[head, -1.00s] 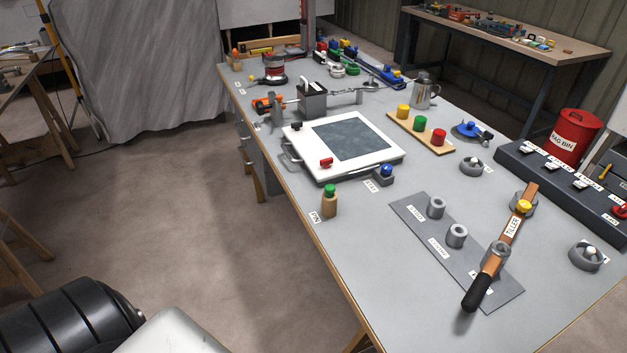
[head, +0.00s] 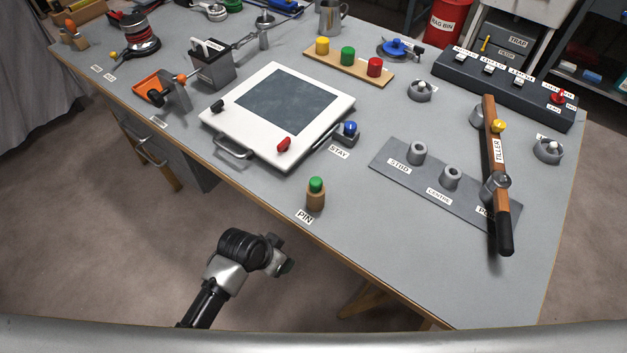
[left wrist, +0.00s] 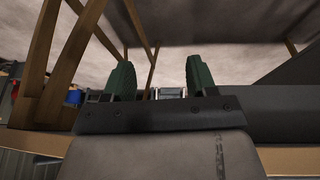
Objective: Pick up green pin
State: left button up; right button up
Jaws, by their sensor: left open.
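The green pin (head: 316,185) stands upright in a tan wooden holder near the front edge of the bench, behind a label reading PIN. My left gripper (head: 282,257) is in front of the bench edge, below and a little left of the pin in the head view, and well apart from it. In the left wrist view its two green fingers (left wrist: 161,78) are spread with nothing between them, and the pin cannot be made out there. My right gripper is not in view.
A white framed panel (head: 318,142) with dark glass and a blue-knobbed stay (head: 346,136) sit behind the pin. To the right, a dark plate (head: 389,158) holds grey sockets, with a wooden tiller (head: 493,145) across it. The bench around the pin is clear.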

pick_arm(q)
jog(key=s+d+r+m+h, duration=0.1)
jog(key=d+r+m, duration=0.1)
jog(key=r, duration=0.6)
jog(key=d+r+m+h, duration=0.1)
jog(key=d+r+m, duration=0.2)
jog(key=r, duration=0.6)
jog(key=m+g+y, duration=0.3)
jog(key=m+y, duration=0.2)
jog(key=m, duration=1)
send_near(316, 180)
jog(key=shift+s+p, duration=0.25)
jog(key=shift+p, duration=0.15)
jog(key=shift+m+y, duration=0.3)
jog(key=f, duration=0.4)
jog(key=shift+w+a+f, duration=0.25)
jog(key=shift+f, duration=0.15)
jog(key=f, duration=0.2)
jog(key=d+f+p, duration=0.1)
jog(key=f, duration=0.1)
jog(key=shift+f, duration=0.75)
jog(key=shift+c, duration=0.3)
